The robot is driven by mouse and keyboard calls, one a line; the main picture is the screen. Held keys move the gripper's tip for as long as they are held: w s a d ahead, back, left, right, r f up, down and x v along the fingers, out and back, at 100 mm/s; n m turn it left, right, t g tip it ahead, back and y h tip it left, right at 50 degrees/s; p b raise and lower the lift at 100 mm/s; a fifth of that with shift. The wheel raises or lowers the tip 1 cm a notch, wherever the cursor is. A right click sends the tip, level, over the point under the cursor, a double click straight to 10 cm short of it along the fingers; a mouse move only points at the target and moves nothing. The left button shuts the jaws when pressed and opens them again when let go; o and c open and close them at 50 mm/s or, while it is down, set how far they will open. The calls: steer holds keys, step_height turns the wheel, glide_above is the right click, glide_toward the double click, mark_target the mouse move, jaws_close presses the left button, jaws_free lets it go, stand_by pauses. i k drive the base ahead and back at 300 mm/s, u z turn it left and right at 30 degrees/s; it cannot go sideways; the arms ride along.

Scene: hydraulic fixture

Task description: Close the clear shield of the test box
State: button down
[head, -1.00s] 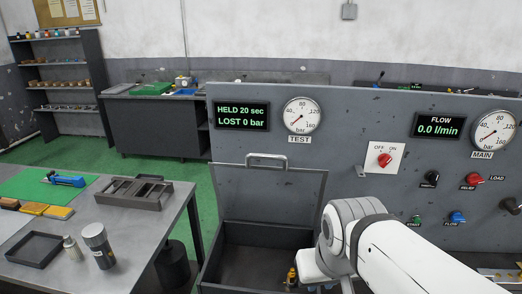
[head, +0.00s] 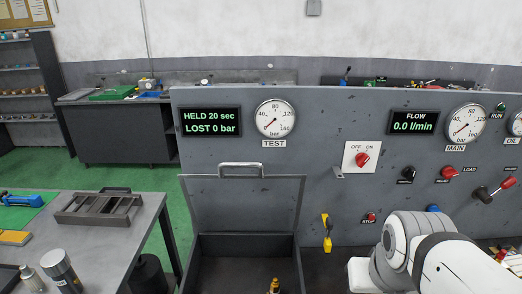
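The test box (head: 203,252) is a dark grey open-topped box at the lower middle, against the panel. Its shield (head: 243,208) stands raised along the back of the box, upright against the panel, with a metal bar handle (head: 241,165) at its top edge. The panel's grey shows through it. A brass fitting (head: 274,286) stands inside the box. My white and grey arm is at the lower right, to the right of the box and apart from the shield. My gripper's fingers are not visible.
A grey panel (head: 320,130) carries gauges, displays, a red OFF/ON switch (head: 362,159) and valve levers. A yellow-handled part (head: 327,232) is right of the box. A work table (head: 140,222) with a tray and bottles stands at left. Green floor shows between table and box.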

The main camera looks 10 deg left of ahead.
mark_target(224, 164)
steer(key=z, duration=0.15)
steer(key=k, duration=0.9)
steer(key=u, duration=0.65)
steer(key=i, duration=1)
steer(key=u, duration=0.1)
